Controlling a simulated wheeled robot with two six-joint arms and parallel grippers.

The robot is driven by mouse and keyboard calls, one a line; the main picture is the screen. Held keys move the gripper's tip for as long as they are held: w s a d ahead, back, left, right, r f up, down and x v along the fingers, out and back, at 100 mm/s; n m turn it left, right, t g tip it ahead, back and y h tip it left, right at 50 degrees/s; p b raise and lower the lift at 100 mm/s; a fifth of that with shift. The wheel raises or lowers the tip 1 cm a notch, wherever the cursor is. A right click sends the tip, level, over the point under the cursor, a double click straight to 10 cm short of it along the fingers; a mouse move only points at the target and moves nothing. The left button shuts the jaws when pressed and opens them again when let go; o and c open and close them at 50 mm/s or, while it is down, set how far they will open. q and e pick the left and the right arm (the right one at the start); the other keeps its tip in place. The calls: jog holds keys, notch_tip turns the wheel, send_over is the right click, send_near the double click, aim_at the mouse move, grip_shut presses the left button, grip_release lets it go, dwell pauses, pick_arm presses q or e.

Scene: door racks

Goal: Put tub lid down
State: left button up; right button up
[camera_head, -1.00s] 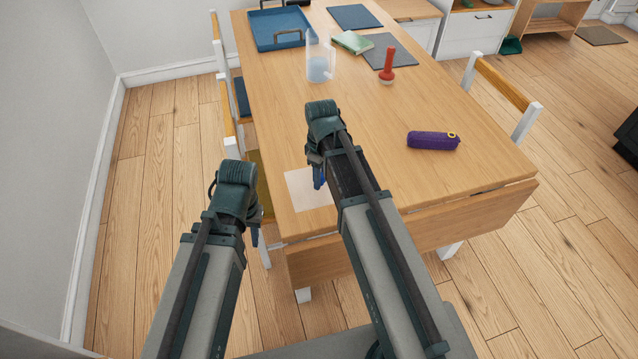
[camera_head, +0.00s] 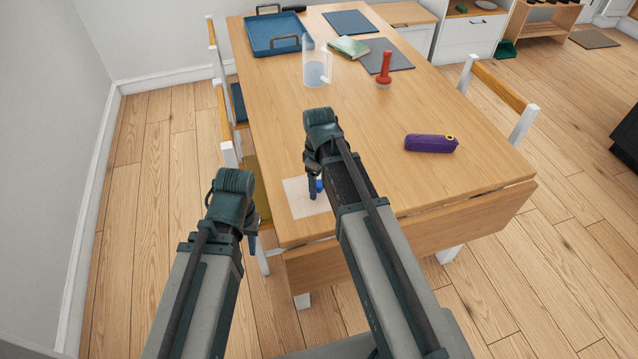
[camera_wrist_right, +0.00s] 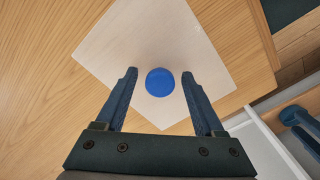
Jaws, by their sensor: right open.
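The tub lid (camera_wrist_right: 160,82) shows in the right wrist view as a small round blue disc over the pale square sheet (camera_wrist_right: 120,45). It lies between the two separated fingers of my right gripper (camera_wrist_right: 160,73), with a gap on each side. In the head view a bit of the blue lid (camera_head: 319,186) shows beside the right gripper (camera_head: 314,192), low over the sheet; the arm hides the rest. My left gripper (camera_head: 252,243) hangs left of the table's near corner, away from the lid; its jaw opening is hidden.
The wooden table (camera_head: 380,190) carries a purple case (camera_head: 431,144), a red-handled object (camera_head: 384,68), a clear jug (camera_head: 316,68), a green book (camera_head: 348,47) and a blue tray (camera_head: 272,40). Chairs stand along both sides. The table's middle is clear.

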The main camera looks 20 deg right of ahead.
aim_at(319, 183)
notch_tip(319, 183, up, 12)
jog(key=p, duration=1.2)
jog(key=s+a+m+h, duration=0.1)
jog(key=s+a+m, duration=0.4)
jog(key=s+a, duration=0.5)
jog(key=s, duration=0.4)
jog(key=shift+s+a+r+m, duration=0.15)
jog(key=shift+a+r+m, duration=0.05)
jog(key=shift+a+m, duration=0.1)
